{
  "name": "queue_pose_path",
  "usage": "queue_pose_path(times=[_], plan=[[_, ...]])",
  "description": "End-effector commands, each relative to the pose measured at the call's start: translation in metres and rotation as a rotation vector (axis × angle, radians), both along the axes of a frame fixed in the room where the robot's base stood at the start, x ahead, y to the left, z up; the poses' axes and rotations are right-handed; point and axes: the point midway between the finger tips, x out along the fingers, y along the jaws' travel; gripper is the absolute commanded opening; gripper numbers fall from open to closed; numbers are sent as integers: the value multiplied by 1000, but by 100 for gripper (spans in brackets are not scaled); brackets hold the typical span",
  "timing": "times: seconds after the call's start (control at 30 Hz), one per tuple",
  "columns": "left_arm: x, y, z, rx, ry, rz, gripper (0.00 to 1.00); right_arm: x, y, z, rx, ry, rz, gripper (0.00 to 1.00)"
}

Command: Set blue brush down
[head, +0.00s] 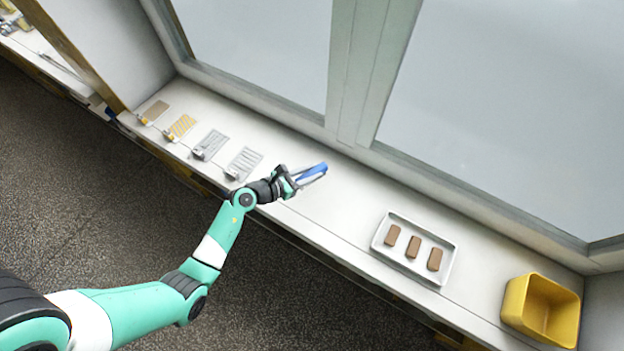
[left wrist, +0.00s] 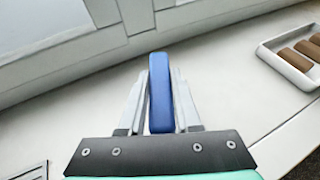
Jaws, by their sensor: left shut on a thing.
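The blue brush (head: 314,170) is held in my left gripper (head: 312,175) over the white counter, near the middle of the head view. In the left wrist view the blue brush (left wrist: 160,92) stands lengthwise between the two grey fingers (left wrist: 160,100), which are shut on it. Only its blue body shows; I see no bristles. I cannot tell from these frames whether it touches the counter. My right gripper is in neither view.
The white counter (head: 340,215) is bare around the gripper. A tray (head: 382,247) with three brown bars and a yellow bin (head: 513,300) are to the right. A window frame (head: 352,80) rises behind.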

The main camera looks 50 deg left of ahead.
Motion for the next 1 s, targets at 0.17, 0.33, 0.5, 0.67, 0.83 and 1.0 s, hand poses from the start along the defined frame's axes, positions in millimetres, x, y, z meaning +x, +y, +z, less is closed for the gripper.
queue_pose_path(times=[0.17,0.33,0.5,0.67,0.83,1.0], plan=[[5,1,-21,-2,0,1,0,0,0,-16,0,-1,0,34],[5,1,-37,0,-1,0,0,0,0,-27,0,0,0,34],[5,1,-35,0,-1,0,0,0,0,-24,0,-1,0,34],[5,1,-39,0,-1,0,34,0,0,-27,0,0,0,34],[5,1,-38,0,-1,0,62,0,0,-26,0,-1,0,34],[5,1,-38,0,-1,0,62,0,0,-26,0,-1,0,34]])
